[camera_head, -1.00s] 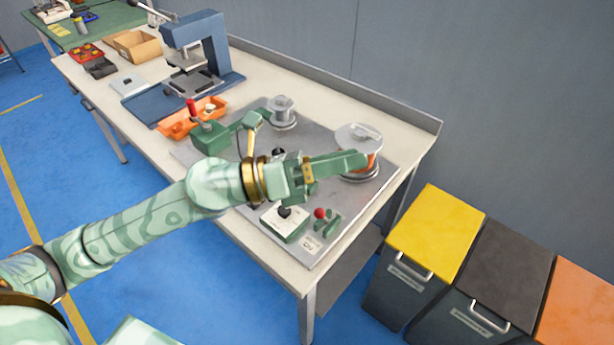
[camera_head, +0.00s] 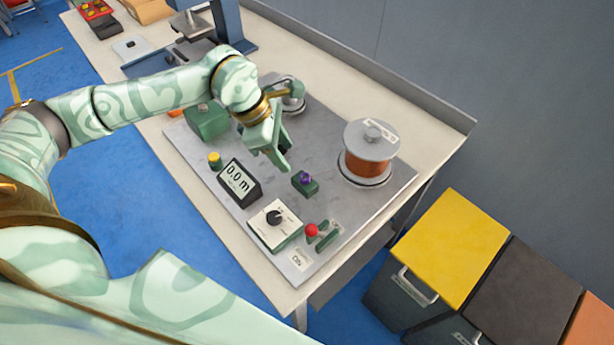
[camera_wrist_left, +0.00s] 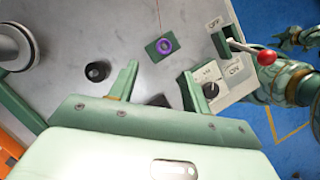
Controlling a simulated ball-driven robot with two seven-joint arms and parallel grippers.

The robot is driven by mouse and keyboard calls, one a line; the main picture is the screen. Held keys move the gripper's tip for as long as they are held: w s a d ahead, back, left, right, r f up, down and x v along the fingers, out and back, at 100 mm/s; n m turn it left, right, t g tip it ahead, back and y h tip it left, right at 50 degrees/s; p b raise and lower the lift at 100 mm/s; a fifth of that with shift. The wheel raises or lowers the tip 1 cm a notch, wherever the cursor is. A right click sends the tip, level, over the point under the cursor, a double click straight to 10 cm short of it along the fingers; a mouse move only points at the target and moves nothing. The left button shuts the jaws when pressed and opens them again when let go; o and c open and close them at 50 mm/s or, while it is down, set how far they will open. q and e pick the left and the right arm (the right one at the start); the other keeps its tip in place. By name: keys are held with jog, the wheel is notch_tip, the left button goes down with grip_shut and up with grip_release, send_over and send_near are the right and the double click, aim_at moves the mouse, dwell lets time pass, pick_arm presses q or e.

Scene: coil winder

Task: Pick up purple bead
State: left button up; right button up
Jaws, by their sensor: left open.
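A small purple bead (camera_head: 306,177) sits on a small green block (camera_head: 311,188) on the grey machine plate. In the left wrist view the purple bead (camera_wrist_left: 165,46) shows as a ring just beyond the fingers, roughly centred between them. My left gripper (camera_head: 281,160) is above the plate, to the left of the bead in the head view and apart from it. In the left wrist view its fingers (camera_wrist_left: 160,78) are spread with nothing held between them.
A copper wire spool (camera_head: 366,160) stands right of the bead. A meter display (camera_head: 240,183), a knob box (camera_head: 274,222) and a red-knobbed lever (camera_head: 312,231) stand nearer the front. A dark round knob (camera_wrist_left: 97,71) is left of the fingers in the wrist view.

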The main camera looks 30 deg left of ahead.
aim_at(304, 176)
pick_arm(q)
jog(key=x, duration=0.2)
jog(key=b+x, duration=0.1)
jog(key=x, duration=0.4)
jog(key=shift+s+d+r, duration=0.1)
jog(key=shift+d+r, duration=0.1)
jog(key=shift+d, duration=0.15)
jog(key=shift+d+f+b, duration=0.15)
jog(key=shift+f+b, duration=0.15)
jog(key=shift+f, duration=0.1)
pick_arm(e)
jog(key=shift+w+a+f, duration=0.2)
jog(key=shift+w+f, duration=0.35)
jog(key=shift+f, duration=0.35)
pick_arm(q)
jog(key=shift+r, duration=0.1)
grip_shut()
pick_arm(e)
jog(key=shift+s, duration=0.1)
